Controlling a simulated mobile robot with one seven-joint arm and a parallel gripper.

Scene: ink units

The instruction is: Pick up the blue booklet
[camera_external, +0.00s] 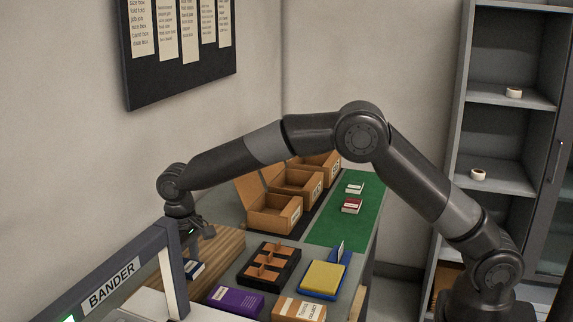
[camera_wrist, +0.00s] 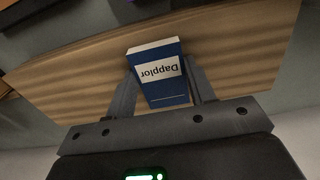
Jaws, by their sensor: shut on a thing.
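The blue booklet (camera_wrist: 165,92) has a white label reading "Dapplor" and white page edges. In the wrist view it sits between the two fingers of my gripper (camera_wrist: 164,85), which is shut on it. In the external view the booklet (camera_external: 193,269) shows small at the left, over or on the wooden board (camera_external: 222,243), partly hidden by the frame in front. My gripper (camera_external: 196,250) is just above it there. I cannot tell whether the booklet touches the board.
A frame marked "BANDER" (camera_external: 112,287) stands close at the left. Right of the board are a purple box (camera_external: 235,302), an orange box (camera_external: 299,309), a black divided tray (camera_external: 287,249) and a yellow-and-blue item (camera_external: 323,277). Open cardboard boxes (camera_external: 272,219) and a green mat (camera_external: 322,231) lie behind.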

